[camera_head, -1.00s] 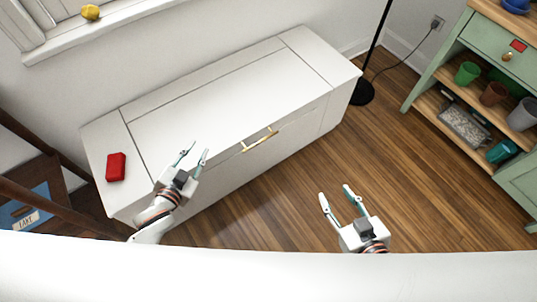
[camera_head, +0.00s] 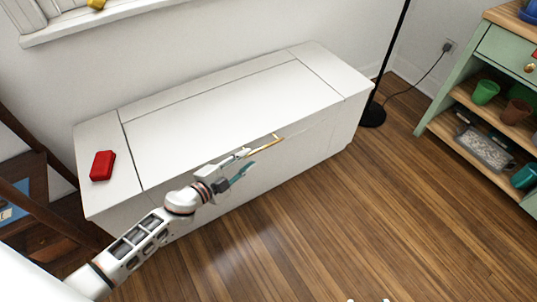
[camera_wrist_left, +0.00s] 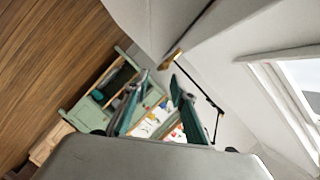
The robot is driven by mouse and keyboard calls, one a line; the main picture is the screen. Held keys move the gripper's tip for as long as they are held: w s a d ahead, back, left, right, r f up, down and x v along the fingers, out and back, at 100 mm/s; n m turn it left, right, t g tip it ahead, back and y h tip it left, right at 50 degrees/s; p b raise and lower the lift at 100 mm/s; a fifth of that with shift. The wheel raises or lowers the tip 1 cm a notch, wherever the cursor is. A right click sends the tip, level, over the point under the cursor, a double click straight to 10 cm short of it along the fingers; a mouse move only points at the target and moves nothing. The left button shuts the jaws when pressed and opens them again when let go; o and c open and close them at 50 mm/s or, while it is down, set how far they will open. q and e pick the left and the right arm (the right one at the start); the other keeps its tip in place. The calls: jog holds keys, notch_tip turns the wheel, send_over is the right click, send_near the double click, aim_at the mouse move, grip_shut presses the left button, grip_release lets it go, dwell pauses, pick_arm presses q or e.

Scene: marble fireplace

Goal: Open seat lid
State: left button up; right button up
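The white bench has a seat lid (camera_head: 220,105), a flat panel on its top that lies closed. A gold handle (camera_head: 266,144) sits at the lid's front edge; it also shows in the left wrist view (camera_wrist_left: 171,59). My left gripper (camera_head: 248,161) is open and empty, close to the handle's left end in front of the bench. In the left wrist view its two fingers (camera_wrist_left: 156,88) are spread, with the handle just beyond the tips. I cannot tell whether a finger touches it. Only small white bits of my right gripper (camera_head: 368,300) show at the bottom edge.
A red box (camera_head: 103,166) lies on the bench's left end, beside the lid. A black lamp pole (camera_head: 390,60) stands behind the right end. A green shelf unit (camera_head: 455,90) with pots is at the right. The wood floor (camera_head: 330,220) before the bench is clear.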

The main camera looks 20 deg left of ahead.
aim_at(260, 150)
pick_arm(q)
jog(key=b+x, duration=0.1)
jog(key=x, duration=0.5)
jog(key=shift+w+f, duration=0.2)
jog(key=shift+w+d+b, duration=0.2)
jog(key=shift+w+b, duration=0.15)
jog(key=shift+w, duration=0.15)
pick_arm(e)
jog(key=shift+w+a+r+m+y, duration=0.15)
jog(key=shift+a+m, duration=0.1)
jog(key=shift+a, duration=0.2)
jog(key=shift+s+a+r+m+y, duration=0.15)
jog(key=shift+a+m, duration=0.1)
jog(key=shift+a, duration=0.2)
jog(key=shift+w+f, duration=0.1)
pick_arm(q)
grip_shut()
